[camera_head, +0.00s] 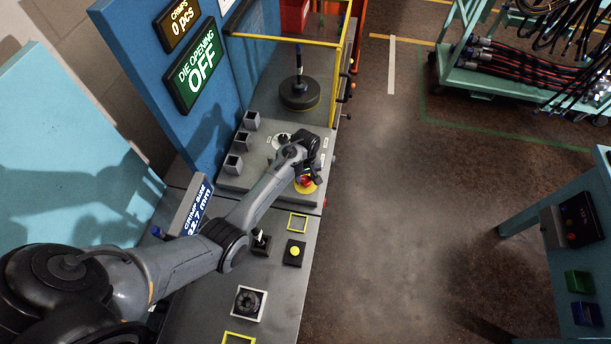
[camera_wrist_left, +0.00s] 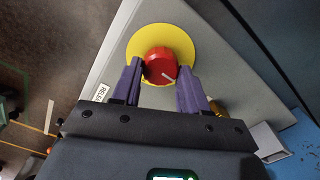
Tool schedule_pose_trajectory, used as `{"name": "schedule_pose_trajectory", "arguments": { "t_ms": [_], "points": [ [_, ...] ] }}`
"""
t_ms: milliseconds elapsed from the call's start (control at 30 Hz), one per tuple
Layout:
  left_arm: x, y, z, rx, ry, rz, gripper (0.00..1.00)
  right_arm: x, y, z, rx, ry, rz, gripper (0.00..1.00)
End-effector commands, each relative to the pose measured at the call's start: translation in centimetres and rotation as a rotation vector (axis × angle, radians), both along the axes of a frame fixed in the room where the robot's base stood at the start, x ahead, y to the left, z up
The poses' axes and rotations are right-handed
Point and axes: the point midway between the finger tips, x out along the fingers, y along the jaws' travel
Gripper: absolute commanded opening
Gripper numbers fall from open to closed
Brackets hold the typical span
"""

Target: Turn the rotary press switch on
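The rotary press switch is a red knob (camera_wrist_left: 160,64) with a white line on its face, set on a round yellow disc (camera_wrist_left: 183,37). In the head view the red knob (camera_head: 306,181) shows on its yellow disc at the right edge of the grey control panel. My left gripper (camera_wrist_left: 161,72) is at the knob, with one purple finger on each side of it. The fingers are apart; whether they touch the knob I cannot tell. In the head view my left gripper (camera_head: 302,164) is small and partly hidden by its own wrist. My right gripper is not in view.
Several grey square posts (camera_head: 234,164) stand on the panel left of my arm. A black round die (camera_head: 300,94) is behind it. A yellow push button (camera_head: 295,251) and a small lever (camera_head: 261,241) are nearer. A green sign (camera_head: 194,66) reads "DIE OPENING OFF".

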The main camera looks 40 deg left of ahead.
Motion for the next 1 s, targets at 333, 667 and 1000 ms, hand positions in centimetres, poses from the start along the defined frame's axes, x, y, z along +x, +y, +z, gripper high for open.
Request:
{"name": "schedule_pose_trajectory", "arguments": {
  "t_ms": [333, 667, 1000],
  "points": [
    [0.0, 0.0, 0.1, 0.000, 0.001, -0.011, 0.13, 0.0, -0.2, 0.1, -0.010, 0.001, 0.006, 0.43],
    [0.0, 0.0, 0.3, 0.000, 0.002, -0.151, 0.13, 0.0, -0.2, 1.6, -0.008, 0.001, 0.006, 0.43],
    [0.1, -0.1, 0.3, 0.000, 0.004, -0.454, 0.13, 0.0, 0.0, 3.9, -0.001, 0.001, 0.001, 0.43]
  ]
}}
